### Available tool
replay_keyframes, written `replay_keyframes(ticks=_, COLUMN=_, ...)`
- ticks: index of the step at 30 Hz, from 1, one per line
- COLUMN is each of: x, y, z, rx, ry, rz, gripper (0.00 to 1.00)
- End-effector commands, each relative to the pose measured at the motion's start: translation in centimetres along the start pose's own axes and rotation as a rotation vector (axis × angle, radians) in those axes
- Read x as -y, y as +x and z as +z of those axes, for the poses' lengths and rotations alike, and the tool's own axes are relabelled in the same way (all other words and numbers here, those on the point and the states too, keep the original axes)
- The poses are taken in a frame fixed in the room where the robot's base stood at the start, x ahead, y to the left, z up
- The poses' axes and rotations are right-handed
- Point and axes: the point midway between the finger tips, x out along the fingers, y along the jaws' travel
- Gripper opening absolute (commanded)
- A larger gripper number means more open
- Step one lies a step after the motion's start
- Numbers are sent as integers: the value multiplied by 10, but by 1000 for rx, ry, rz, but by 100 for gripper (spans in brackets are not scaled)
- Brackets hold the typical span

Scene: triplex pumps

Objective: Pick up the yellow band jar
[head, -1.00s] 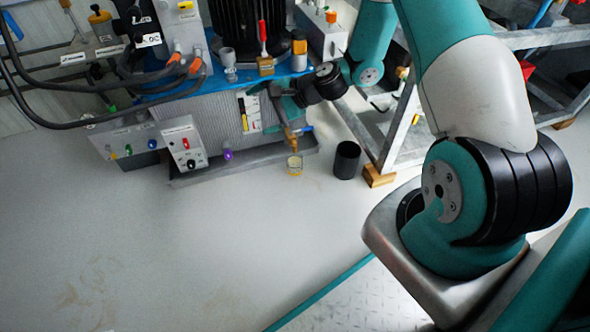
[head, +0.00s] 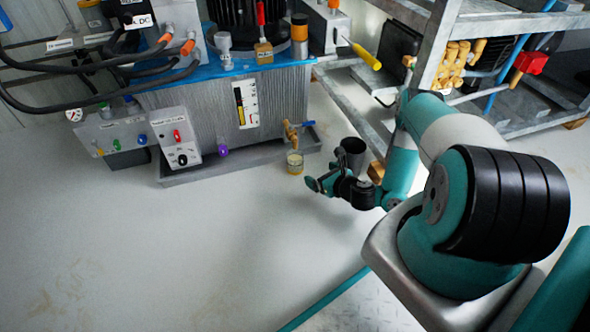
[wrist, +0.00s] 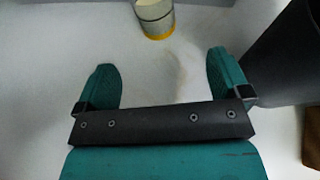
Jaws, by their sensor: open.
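The yellow band jar (head: 295,162) is a small clear jar with a yellow band. In the head view it stands upright on the floor below a brass tap on the machine's front. In the wrist view the jar (wrist: 155,17) shows at the top, cut off by the frame edge, with its yellow band at the lower end. My gripper (head: 314,185) is low near the floor, just right of and nearer than the jar. In the wrist view its fingers (wrist: 164,75) are apart with only bare floor between them. The jar lies ahead of the fingertips, not touching them.
A black bin (head: 352,152) stands close behind my gripper and fills the right of the wrist view (wrist: 290,55). The machine's grey drip tray (head: 235,160) and brass tap (head: 291,133) are beside the jar. A metal rack stands right. The floor at left is clear.

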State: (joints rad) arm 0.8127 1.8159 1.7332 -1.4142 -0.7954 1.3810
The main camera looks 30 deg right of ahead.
Motion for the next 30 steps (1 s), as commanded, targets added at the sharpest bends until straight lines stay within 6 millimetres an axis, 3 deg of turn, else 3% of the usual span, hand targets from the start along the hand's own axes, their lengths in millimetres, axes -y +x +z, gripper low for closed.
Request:
replay_keyframes(ticks=3, x=-1, y=32, z=-6, rx=5, ry=-9, rz=5, gripper=95)
replay_keyframes(ticks=9, x=-1, y=68, z=-4, rx=4, ry=-7, rz=3, gripper=95)
replay_keyframes(ticks=17, x=-2, y=84, z=-2, rx=2, ry=-3, rz=2, gripper=95)
replay_keyframes(ticks=30, x=-8, y=130, z=-8, rx=2, ry=-4, rz=4, gripper=95)
